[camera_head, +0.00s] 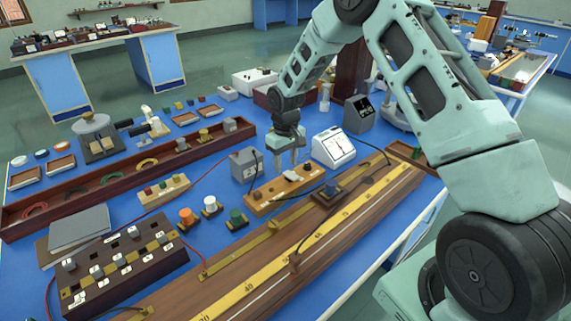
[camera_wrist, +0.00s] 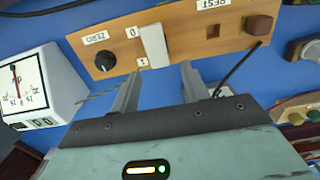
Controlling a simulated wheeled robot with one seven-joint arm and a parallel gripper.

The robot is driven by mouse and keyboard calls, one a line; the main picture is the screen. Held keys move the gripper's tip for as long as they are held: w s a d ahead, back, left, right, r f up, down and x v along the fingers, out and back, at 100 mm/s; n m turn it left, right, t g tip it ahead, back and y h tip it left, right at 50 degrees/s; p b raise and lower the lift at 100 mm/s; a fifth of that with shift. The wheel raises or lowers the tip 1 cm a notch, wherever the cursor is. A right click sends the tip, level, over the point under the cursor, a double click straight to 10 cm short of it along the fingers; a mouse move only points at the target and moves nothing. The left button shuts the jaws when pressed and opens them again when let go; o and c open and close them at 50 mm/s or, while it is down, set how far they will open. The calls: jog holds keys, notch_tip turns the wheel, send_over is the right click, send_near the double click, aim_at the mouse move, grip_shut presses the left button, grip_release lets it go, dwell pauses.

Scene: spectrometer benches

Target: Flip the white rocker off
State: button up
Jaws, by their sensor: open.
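The white rocker (camera_wrist: 154,45) stands on a light wooden panel (camera_wrist: 182,22), beside small labels reading 0 and 1 that appear upside down in the wrist view. In the head view the panel (camera_head: 262,200) lies on the blue bench near the middle, with the rocker (camera_head: 291,176) small on its top. My gripper (camera_wrist: 160,70) is open and empty, its two fingers apart and pointing toward the rocker. In the head view my gripper (camera_head: 289,160) hangs just above the panel. I cannot tell whether a fingertip touches the rocker.
A black knob (camera_wrist: 105,60) labelled ZERO and a brown block (camera_wrist: 258,24) flank the rocker on the panel. A white dial meter (camera_head: 333,147) and a grey box (camera_head: 245,165) stand close by. A long wooden board with a yellow scale (camera_head: 318,238) lies in front.

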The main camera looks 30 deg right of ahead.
jog(key=shift+f, duration=0.9)
